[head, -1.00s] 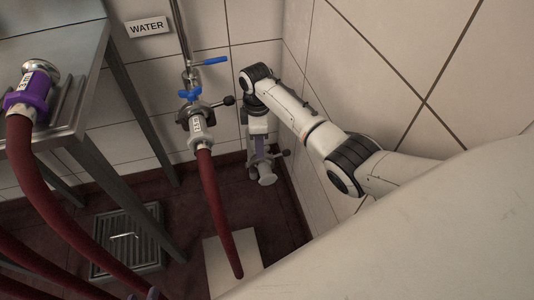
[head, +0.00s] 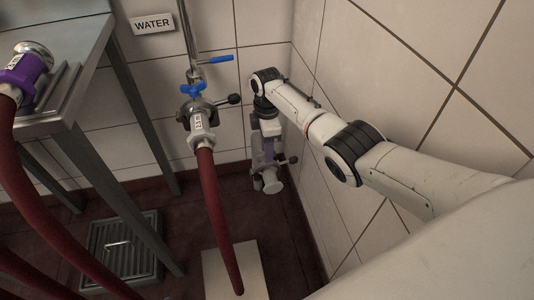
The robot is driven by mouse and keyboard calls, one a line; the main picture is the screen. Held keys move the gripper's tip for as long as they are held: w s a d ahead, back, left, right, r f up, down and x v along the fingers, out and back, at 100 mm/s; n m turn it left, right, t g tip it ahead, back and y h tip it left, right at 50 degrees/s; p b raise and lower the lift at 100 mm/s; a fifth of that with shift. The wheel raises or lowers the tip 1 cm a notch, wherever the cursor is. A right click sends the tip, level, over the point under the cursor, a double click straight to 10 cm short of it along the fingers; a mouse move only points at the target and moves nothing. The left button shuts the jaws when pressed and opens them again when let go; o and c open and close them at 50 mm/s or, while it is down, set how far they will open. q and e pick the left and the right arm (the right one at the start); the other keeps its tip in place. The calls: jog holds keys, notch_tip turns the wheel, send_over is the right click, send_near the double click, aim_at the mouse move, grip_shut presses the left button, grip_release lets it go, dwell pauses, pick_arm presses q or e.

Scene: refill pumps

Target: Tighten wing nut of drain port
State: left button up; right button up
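The drain port appears to be the grey capped fitting (head: 272,181) low in the wall corner in the head view, with a dark knob (head: 292,160) at its right. My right gripper (head: 267,158) points down at this fitting from above, in front of a purple part, and overlaps it in the picture. The fingers are small and dark, so I cannot tell whether they are open, shut or touching it. The drain port's wing nut cannot be made out clearly. My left gripper is out of view.
Left of my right arm, a red hose (head: 217,215) hangs from the water outlet clamp (head: 197,111), which has a blue wing-shaped piece (head: 193,91). A blue lever (head: 215,59) is above. A metal table (head: 65,65) stands left. A floor drain (head: 122,250) lies below.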

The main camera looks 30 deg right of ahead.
jog(key=shift+f, duration=0.2)
grip_shut()
